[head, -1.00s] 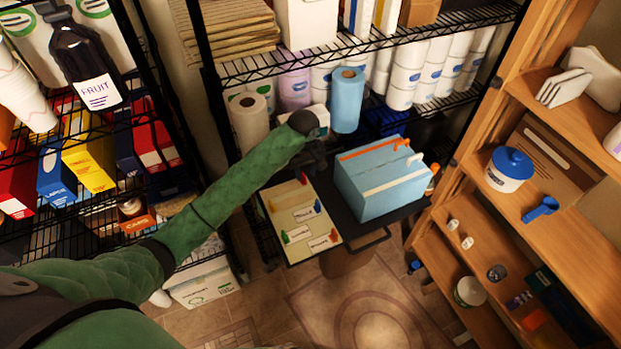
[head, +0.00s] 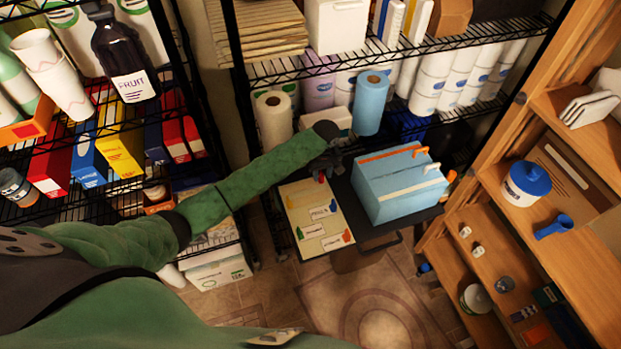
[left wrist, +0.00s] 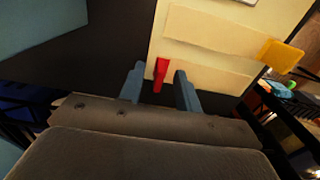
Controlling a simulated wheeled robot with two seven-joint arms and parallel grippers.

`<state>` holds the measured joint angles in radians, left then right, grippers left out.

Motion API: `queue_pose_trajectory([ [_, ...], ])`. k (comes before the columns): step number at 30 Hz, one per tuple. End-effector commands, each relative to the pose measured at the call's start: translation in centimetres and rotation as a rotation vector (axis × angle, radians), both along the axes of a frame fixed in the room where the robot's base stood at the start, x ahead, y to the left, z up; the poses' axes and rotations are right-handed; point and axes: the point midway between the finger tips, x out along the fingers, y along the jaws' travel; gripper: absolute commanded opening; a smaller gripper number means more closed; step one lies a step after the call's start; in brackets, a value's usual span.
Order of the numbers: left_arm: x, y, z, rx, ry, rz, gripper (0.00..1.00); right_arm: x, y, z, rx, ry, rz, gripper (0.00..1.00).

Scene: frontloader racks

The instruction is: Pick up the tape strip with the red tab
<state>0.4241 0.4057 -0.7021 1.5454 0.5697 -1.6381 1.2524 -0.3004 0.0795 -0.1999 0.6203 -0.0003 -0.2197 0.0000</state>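A cream board (head: 303,232) lies on a dark tray beside a light-blue box. It carries several pale strips with coloured tabs. The red tab (left wrist: 161,73) sits at the left end of the nearest strip (left wrist: 212,77) in the left wrist view. It is also visible in the head view (head: 322,179), just below the gripper. My left gripper (left wrist: 159,83) is open, its two grey-blue fingers on either side of the red tab. I cannot tell whether they touch it. In the head view my left gripper (head: 334,168) is over the board's far edge. My right gripper is not in view.
The light-blue box (head: 395,190) with orange and white handles stands right of the board. A wire shelf with paper rolls (head: 274,120) is behind. Wooden shelves (head: 563,203) stand at right. A yellow tab (left wrist: 281,54) shows on another strip.

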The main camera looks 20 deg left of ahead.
Motion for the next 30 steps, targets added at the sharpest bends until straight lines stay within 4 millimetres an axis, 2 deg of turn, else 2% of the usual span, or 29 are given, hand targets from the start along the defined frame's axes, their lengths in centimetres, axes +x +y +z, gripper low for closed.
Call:
queue_pose_trajectory([
  [4,-0.02,-0.02,-0.84,0.0,0.0,0.0,0.34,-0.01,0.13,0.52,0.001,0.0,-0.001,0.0],
  [11,-0.03,-0.01,-1.01,-0.001,-0.001,0.0,0.34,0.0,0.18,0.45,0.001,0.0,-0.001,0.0],
  [16,-0.03,-0.01,-0.98,-0.001,-0.001,0.0,0.0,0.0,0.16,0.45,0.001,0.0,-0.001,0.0],
  [30,0.02,-0.04,-0.46,-0.001,-0.002,0.0,0.0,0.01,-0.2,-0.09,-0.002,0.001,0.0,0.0],
])
